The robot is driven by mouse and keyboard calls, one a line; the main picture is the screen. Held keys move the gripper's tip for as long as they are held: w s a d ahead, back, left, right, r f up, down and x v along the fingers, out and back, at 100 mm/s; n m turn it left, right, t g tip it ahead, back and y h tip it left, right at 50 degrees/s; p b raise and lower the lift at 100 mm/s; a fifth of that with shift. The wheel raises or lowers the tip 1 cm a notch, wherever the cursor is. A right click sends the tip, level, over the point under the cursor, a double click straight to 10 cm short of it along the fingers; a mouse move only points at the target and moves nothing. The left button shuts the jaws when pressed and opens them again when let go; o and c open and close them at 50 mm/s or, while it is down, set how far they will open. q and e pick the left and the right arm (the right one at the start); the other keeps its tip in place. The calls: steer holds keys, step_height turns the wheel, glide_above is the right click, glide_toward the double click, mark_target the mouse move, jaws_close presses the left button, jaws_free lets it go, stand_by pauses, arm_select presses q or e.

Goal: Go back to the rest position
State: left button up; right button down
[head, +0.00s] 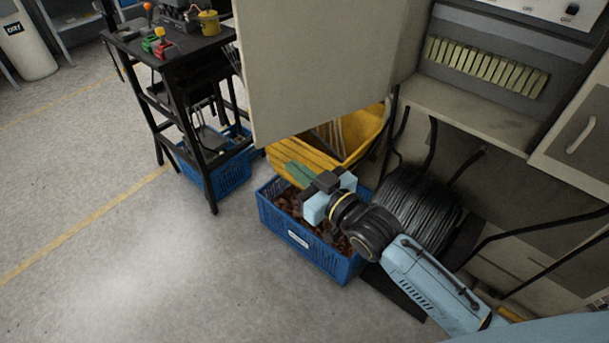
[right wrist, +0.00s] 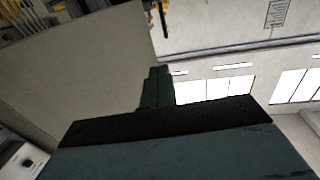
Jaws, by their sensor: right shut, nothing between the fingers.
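My right gripper (head: 299,173) reaches in from the lower right of the head view, above a blue crate. Its green fingers are together with nothing between them. The shut fingers (right wrist: 157,88) also show upright in the right wrist view. The blue crate (head: 318,258) stands on the floor and holds copper-coloured coils (head: 290,204), partly hidden by my gripper and arm. My left gripper is not in the head view.
A yellow bin (head: 283,157) stands just behind the blue crate. An open cabinet door (head: 315,75) hangs above it. A black cable spool (head: 415,205) is right of my wrist. A black cart (head: 185,45) stands at left. The floor at left is clear.

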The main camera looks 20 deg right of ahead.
steer(key=shift+v, duration=0.95)
steer(key=shift+a+f, duration=0.1)
steer(key=shift+a, duration=0.05)
steer(key=s+d+f+m+g+h+b, duration=0.1)
steer(key=d+f+g+h, duration=0.15)
steer(key=f, duration=0.85)
steer(key=s+d+f+m+g+h+b, duration=0.1)
steer(key=s+d+f+h, duration=0.15)
steer(key=f, duration=0.95)
steer(key=s+d+f+g+h+b, duration=0.15)
steer(key=s+f, duration=0.25)
steer(key=f, duration=0.4)
steer(key=s+d+f+g, duration=0.25)
steer(key=s+f, duration=0.25)
steer(key=f, duration=0.3)
steer(key=s+d+f+g, duration=0.1)
steer(key=s+f, duration=0.4)
steer(key=s, duration=0.5)
steer(key=s+d+f+g+h+b, duration=0.1)
steer(key=s+f+g, duration=0.3)
steer(key=s, duration=0.6)
steer(key=s+d+f+m+g, duration=0.1)
steer(key=s+d+f+g, duration=0.1)
steer(key=s+f, duration=0.6)
steer(key=shift+s+h+b, duration=0.35)
steer(key=shift+s+b, duration=0.05)
steer(key=shift+s, duration=0.55)
